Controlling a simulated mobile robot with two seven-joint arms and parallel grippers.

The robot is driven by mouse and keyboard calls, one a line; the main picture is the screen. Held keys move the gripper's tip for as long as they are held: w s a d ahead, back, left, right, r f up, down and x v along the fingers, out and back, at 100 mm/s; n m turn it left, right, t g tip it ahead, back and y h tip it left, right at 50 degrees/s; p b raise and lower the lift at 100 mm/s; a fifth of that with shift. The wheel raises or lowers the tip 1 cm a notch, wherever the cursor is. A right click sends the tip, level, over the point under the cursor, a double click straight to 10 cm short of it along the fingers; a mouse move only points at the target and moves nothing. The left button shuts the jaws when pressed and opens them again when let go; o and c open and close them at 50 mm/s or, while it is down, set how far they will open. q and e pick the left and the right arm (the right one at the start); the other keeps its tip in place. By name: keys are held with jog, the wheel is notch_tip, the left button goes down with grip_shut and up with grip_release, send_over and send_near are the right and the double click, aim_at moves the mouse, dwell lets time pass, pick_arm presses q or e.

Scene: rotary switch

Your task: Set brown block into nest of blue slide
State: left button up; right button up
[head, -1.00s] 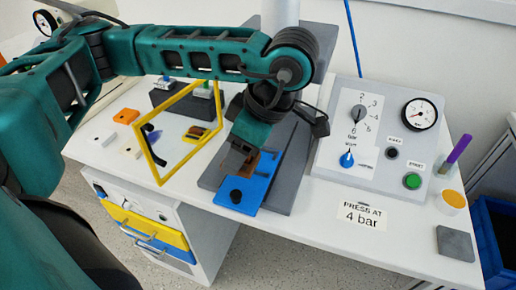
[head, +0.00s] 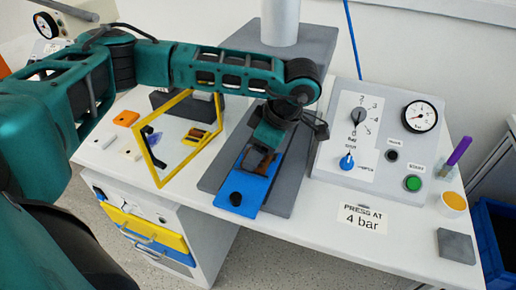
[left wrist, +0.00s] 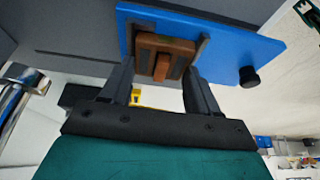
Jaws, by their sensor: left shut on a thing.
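The brown block (left wrist: 165,53) is between the fingers of my left gripper (left wrist: 160,75), which is shut on it. The blue slide (left wrist: 225,48) lies close beyond the block in the left wrist view, its black knob to the right. In the head view the blue slide (head: 257,187) lies on the grey press base, and my left gripper (head: 260,160) is over its rear part. Dark walls flank the block at the slide. The gripper hides much of the nest, and I cannot tell whether the block is fully seated. My right gripper is not in view.
A yellow frame (head: 149,155) stands left of the grey base (head: 290,190). A control panel (head: 375,140) with dials, gauge and buttons stands to the right. A cup with a purple pen (head: 459,151) and a grey square plate (head: 455,245) are at the far right.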

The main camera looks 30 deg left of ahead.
pick_arm(q)
jog(key=shift+f, duration=0.1)
jog(key=o, duration=0.9)
jog(key=shift+c, duration=0.2)
